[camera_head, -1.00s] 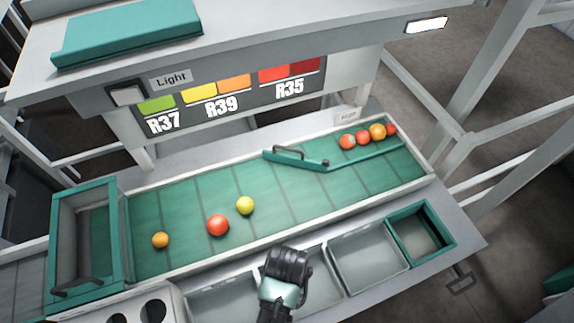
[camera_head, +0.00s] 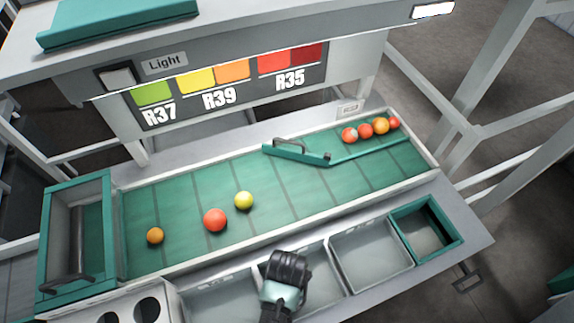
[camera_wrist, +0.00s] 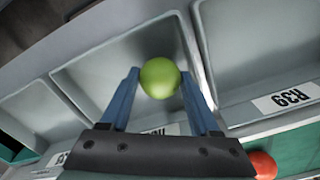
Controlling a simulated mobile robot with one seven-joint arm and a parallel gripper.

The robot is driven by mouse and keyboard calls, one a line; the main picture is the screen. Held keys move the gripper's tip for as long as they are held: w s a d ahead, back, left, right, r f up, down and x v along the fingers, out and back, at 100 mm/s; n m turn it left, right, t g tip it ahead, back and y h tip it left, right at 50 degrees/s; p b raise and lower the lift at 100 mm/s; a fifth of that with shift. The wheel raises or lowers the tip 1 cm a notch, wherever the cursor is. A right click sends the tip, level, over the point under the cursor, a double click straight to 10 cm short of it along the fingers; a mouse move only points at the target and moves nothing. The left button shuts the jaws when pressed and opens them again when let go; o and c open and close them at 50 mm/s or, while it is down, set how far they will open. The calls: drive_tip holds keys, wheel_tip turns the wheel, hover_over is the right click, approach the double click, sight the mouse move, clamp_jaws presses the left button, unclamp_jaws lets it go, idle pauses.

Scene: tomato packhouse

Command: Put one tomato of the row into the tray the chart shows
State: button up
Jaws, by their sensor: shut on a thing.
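My gripper (camera_head: 287,262) is over the middle one of the grey trays. In the wrist view its blue fingers (camera_wrist: 160,100) are shut on a green tomato (camera_wrist: 160,78). The tomato is above the middle tray (camera_wrist: 85,75), whose label is mostly hidden by the gripper. The neighbouring tray (camera_wrist: 235,60) on the right there is labelled R39. The chart (camera_head: 225,88) pairs green with R37, yellow and orange with R39, and reds with R35. An orange tomato (camera_head: 155,236), a red tomato (camera_head: 215,220) and a yellow-green tomato (camera_head: 244,200) lie apart on the green belt (camera_head: 180,205).
Several red and orange tomatoes (camera_head: 365,131) lie together behind a green gate (camera_head: 297,154) at the belt's right end. A green-rimmed bin (camera_head: 457,237) stands right of the trays. A green-framed box (camera_head: 50,240) is at the belt's left end. The chart panel overhangs behind.

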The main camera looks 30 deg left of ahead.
drive_tip(key=shift+f+b, duration=0.3)
drive_tip(key=shift+f, duration=0.3)
idle(0.4)
drive_tip(key=o, duration=1)
drive_tip(key=c, duration=0.3)
drive_tip(key=shift+c, duration=0.2)
wheel_tip(320, 180, up, 7)
drive_tip(key=p, duration=0.7)
drive_tip(key=shift+p, duration=0.3)
